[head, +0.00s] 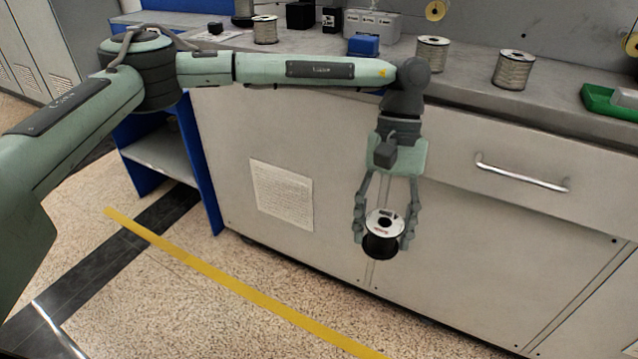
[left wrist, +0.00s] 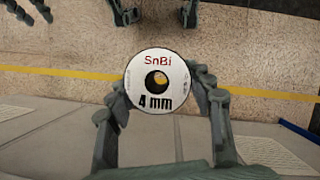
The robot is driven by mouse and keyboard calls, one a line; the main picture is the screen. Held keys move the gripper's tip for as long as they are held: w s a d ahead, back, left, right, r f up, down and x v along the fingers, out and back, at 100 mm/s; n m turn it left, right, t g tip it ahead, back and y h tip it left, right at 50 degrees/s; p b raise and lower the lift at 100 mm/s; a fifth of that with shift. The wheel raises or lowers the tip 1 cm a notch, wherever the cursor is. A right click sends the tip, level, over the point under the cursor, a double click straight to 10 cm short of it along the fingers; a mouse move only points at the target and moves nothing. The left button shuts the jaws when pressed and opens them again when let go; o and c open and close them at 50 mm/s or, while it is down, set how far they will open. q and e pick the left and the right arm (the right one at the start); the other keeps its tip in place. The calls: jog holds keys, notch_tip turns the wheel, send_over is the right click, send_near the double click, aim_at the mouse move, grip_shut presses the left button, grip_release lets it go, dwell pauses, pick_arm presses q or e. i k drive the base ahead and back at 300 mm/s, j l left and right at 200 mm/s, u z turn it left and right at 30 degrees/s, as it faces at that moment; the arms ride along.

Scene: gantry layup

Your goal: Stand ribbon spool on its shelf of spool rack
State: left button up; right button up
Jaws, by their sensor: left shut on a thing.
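My left gripper (head: 384,236) hangs in front of the bench's cabinet doors, pointing down. It is shut on a ribbon spool (head: 383,243), with one finger on each side. The spool has a white round end face with a dark centre hole and a dark body. In the left wrist view the spool (left wrist: 155,107) shows its face label "SnBi 4 mm". A blue-sided unit with grey shelves (head: 157,156) stands left of the bench; I cannot tell for sure whether it is the spool rack.
The grey bench top (head: 465,72) carries several wire spools, including one near its front edge (head: 514,70), a blue block (head: 364,45) and a green tray (head: 610,101). A drawer handle (head: 522,172) sticks out. The floor beside the yellow line (head: 240,285) is clear.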

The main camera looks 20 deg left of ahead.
aim_at(149, 152)
jog(key=i+j, duration=0.1)
jog(key=j, duration=1.3)
jog(key=i+j, duration=0.15)
jog(key=j, duration=1.25)
jog(key=i+j, duration=0.15)
jog(key=j, duration=0.5)
